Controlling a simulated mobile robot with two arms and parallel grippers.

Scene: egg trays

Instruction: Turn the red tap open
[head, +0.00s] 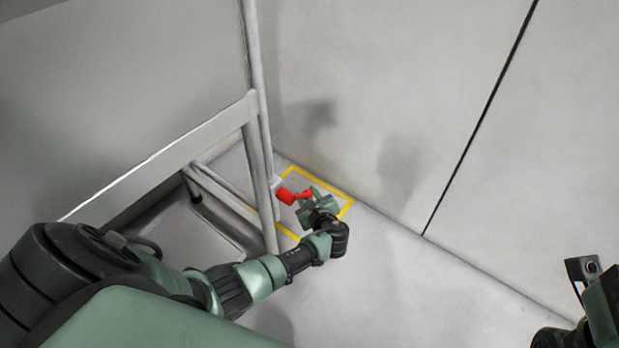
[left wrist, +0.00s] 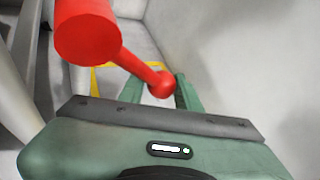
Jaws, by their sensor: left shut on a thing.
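The red tap (head: 287,196) sticks out from a pale pipe beside the grey frame, low in the corner. In the left wrist view, its thick red body (left wrist: 85,30) is at the upper left, with a thinner lever running down right to a round knob (left wrist: 162,85). My left gripper (head: 312,193) is at the lever's end and shut on it. In the left wrist view, the green fingers (left wrist: 183,92) are around the knob, and the gripper body partly hides them. Part of my right arm's end shows at the lower right of the head view; its fingers cannot be made out.
A grey metal frame (head: 165,165) with upright posts stands left of the tap, close to my left arm. Yellow tape (head: 325,183) marks a square on the floor below the tap. A pale wall (head: 400,90) rises behind. The floor to the right is clear.

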